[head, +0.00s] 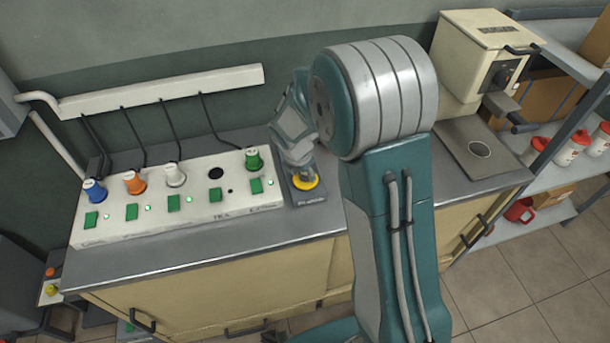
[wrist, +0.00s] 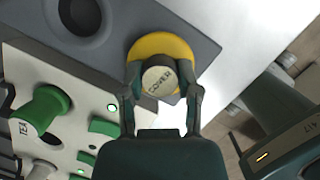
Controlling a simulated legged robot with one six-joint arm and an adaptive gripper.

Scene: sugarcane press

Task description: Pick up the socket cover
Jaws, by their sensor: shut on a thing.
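The socket cover has a yellow round base (wrist: 178,48) and a cream knob (wrist: 158,80) marked "COVER". My gripper (wrist: 161,85) is shut on the knob, with one finger on each side of it. In the head view the yellow base (head: 306,183) shows below my gripper (head: 300,168), over a dark grey plate (head: 311,198). I cannot tell whether the base touches the plate. A round dark recess (wrist: 78,14) in that plate shows in the wrist view.
A white panel (head: 150,226) left of the plate holds blue, orange, white and green plugs (head: 253,160), an empty dark socket (head: 215,173) and green switches. A cream press machine (head: 478,55) stands at the right. Bare metal counter (head: 340,209) lies in front.

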